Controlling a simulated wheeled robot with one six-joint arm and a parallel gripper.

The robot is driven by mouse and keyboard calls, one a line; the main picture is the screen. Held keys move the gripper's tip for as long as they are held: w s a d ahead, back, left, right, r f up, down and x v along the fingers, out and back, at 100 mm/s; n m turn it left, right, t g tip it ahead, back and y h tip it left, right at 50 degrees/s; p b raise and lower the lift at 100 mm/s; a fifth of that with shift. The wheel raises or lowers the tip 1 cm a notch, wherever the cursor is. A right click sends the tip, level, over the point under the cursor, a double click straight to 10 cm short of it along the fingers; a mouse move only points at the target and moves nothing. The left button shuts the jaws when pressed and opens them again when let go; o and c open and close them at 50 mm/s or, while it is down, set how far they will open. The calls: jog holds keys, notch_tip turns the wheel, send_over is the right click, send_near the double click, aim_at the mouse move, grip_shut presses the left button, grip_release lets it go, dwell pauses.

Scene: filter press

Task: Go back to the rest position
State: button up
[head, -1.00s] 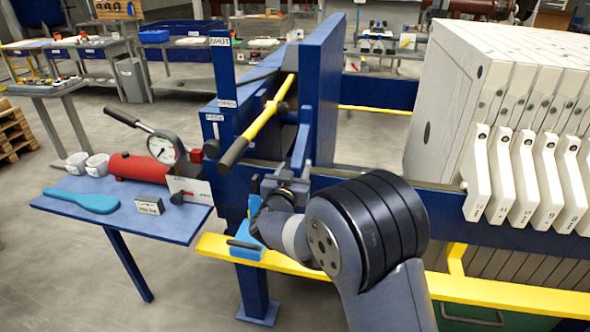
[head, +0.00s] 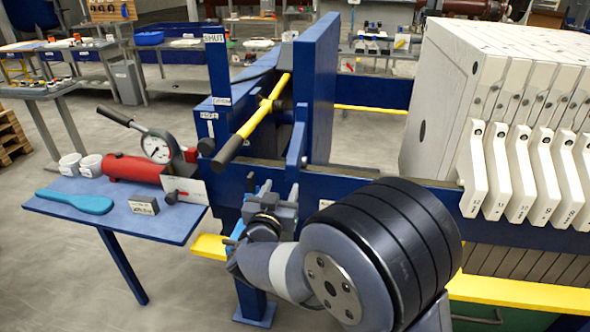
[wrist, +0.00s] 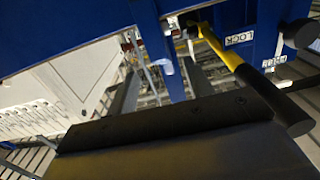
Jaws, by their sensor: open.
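My gripper (head: 268,201) is in the middle of the head view, in front of the blue press frame (head: 318,90) and below the yellow lever. It is open, and I see nothing held in it. The yellow lever (head: 262,115) with a black grip slants across the blue post, above and apart from my gripper. In the wrist view the lever (wrist: 222,47) shows at the upper right, beside a LOCK label (wrist: 239,38). A dark bar crosses the lower part of that view.
White filter plates (head: 510,170) stand at the right. A yellow rail (head: 520,292) runs low along the press.

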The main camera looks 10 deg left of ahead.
aim_at(292, 171)
jog(key=w+p, duration=0.1)
jog(key=w, duration=0.9)
jog(key=shift+w+p, duration=0.2)
jog(key=shift+p, duration=0.15)
jog(key=shift+w+d, duration=0.2)
jog(key=shift+s+d, duration=0.1)
jog(key=shift+d, duration=0.25)
jog(key=shift+s+b, duration=0.1)
jog(key=shift+b, duration=0.2)
